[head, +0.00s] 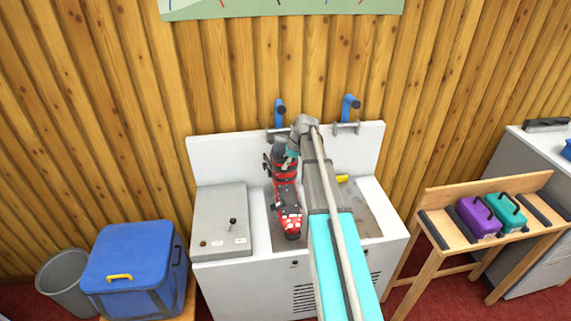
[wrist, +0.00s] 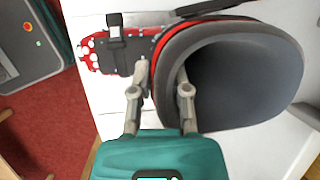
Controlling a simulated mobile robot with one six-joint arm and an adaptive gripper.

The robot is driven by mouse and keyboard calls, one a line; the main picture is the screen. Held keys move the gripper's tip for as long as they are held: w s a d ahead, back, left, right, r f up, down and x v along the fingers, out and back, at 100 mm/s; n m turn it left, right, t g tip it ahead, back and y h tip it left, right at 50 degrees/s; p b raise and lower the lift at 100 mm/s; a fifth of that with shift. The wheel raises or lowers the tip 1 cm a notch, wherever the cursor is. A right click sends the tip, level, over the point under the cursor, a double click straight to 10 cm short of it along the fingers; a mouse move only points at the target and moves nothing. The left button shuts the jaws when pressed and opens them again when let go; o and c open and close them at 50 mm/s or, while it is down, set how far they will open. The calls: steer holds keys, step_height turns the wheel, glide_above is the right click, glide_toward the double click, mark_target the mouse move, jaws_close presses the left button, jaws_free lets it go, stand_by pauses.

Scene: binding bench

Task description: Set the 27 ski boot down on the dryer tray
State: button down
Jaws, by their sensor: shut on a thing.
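A red and black ski boot (head: 286,192) with white dots on its toe is in front of and over the grey dryer tray (head: 369,212) in the head view; its toe points toward me. Its size number is not readable. My gripper (head: 289,152) is at the top of the boot. In the wrist view, my gripper (wrist: 160,92) is shut on the rim of the boot's cuff, one finger inside the grey opening (wrist: 235,75) and one outside. Whether the sole touches the tray cannot be told; my arm hides part of the tray.
A grey control box (head: 220,220) with a lever is left of the tray. Two blue-handled fittings (head: 279,112) (head: 350,106) are on the back panel. A yellow item (head: 342,179) shows beside my arm. A blue cooler (head: 133,262) stands left, a wooden rack (head: 490,190) right.

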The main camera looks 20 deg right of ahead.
steer(key=shift+f+b, duration=1)
steer(key=shift+f, duration=0.2)
steer(key=shift+w, duration=0.25)
steer(key=shift+f, duration=0.2)
stand_by(0.6)
steer(key=c, duration=0.5)
jaws_free()
steer(key=shift+r, duration=0.1)
